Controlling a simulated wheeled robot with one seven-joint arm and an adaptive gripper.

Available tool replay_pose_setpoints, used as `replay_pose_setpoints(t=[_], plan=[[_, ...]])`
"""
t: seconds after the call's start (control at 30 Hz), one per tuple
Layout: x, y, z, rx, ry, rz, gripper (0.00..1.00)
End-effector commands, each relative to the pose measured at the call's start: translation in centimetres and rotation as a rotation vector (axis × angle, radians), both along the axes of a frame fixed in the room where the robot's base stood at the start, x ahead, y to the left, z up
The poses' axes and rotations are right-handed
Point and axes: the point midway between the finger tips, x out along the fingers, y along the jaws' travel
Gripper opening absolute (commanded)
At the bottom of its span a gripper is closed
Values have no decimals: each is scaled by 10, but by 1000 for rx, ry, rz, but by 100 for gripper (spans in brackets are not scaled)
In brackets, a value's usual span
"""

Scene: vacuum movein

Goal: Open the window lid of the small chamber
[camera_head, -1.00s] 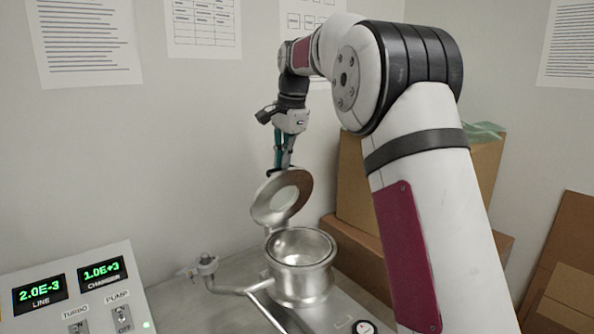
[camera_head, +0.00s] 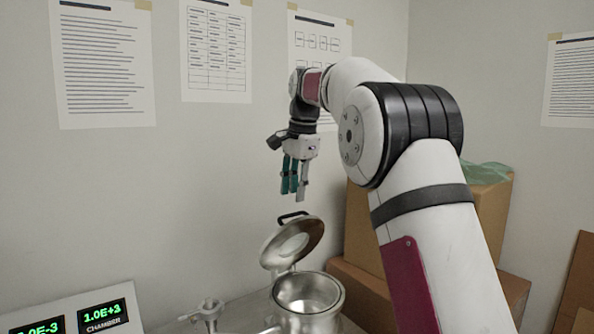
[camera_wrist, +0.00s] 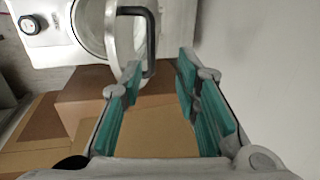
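The small chamber (camera_head: 318,318) is a round metal pot with its mouth uncovered. Its window lid (camera_head: 278,258), a metal ring with a clear pane and a black handle (camera_head: 294,216), stands tilted up at the back of the rim. My gripper (camera_head: 296,196) is above the lid and apart from it. In the wrist view my gripper (camera_wrist: 160,85) has its green-padded fingers spread with nothing between them. The handle (camera_wrist: 152,40) and lid (camera_wrist: 122,30) lie beyond the fingertips there.
A valve fitting (camera_head: 210,308) stands left of the chamber. The gauge panel (camera_head: 80,312) is at the lower left. Cardboard boxes (camera_head: 365,235) are stacked behind my arm at right.

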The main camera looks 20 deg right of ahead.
Motion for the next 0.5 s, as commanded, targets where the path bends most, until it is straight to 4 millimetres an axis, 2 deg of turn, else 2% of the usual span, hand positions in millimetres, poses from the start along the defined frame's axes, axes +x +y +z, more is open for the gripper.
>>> replay_pose_setpoints(t=[0.1, 0.2, 0.5], plan=[[-3, -1, 24, -1, -3, 1, 29], [-6, -1, 38, 0, -1, 1, 29], [-10, -2, 56, 0, 3, 1, 29]])
